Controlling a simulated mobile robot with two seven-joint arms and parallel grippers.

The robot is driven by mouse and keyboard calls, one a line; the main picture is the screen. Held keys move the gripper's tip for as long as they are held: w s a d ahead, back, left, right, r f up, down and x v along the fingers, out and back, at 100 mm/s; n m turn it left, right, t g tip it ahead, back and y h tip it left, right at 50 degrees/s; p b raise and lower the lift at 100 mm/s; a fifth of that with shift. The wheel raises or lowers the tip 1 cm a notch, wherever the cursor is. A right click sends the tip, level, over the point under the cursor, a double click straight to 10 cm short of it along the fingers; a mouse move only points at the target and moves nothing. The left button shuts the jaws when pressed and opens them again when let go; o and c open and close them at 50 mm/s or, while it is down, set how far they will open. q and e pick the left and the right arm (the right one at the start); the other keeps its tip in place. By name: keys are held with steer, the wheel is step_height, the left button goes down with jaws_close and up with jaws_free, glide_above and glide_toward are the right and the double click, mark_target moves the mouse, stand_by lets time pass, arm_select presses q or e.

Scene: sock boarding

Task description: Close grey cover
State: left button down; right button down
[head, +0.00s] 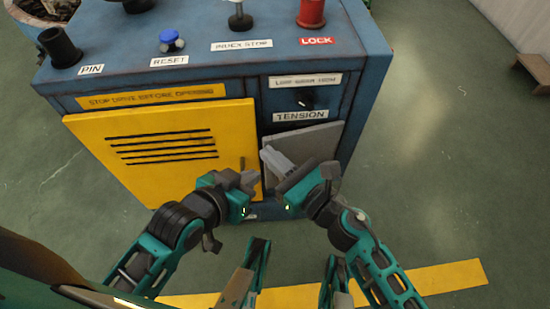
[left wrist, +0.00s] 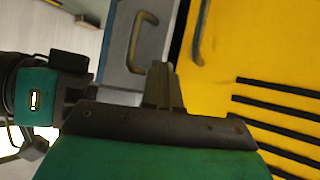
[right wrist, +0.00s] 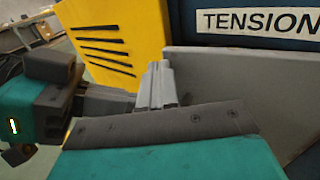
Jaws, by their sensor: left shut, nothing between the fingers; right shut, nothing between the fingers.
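The grey cover (head: 312,141) is a flat panel below the TENSION label on the blue machine's front. In the right wrist view its plain grey face (right wrist: 225,85) fills the right side, and its top edge seems to stand slightly out from the frame. In the left wrist view the cover (left wrist: 118,70) shows a bar handle (left wrist: 142,42). My right gripper (head: 268,154) is shut and empty at the cover's left edge; I cannot tell whether it touches. My left gripper (head: 252,177) is shut and empty, lower, in front of the yellow door's right edge.
The yellow slotted door (head: 165,145) sits left of the cover, with its own handle (left wrist: 201,30). The TENSION knob (head: 305,98) is above the cover. A blue reset button (head: 171,40) and a red lock knob (head: 311,12) stand on top.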

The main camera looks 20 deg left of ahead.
steer(key=shift+w+a, duration=0.4)
stand_by(0.3)
stand_by(0.4)
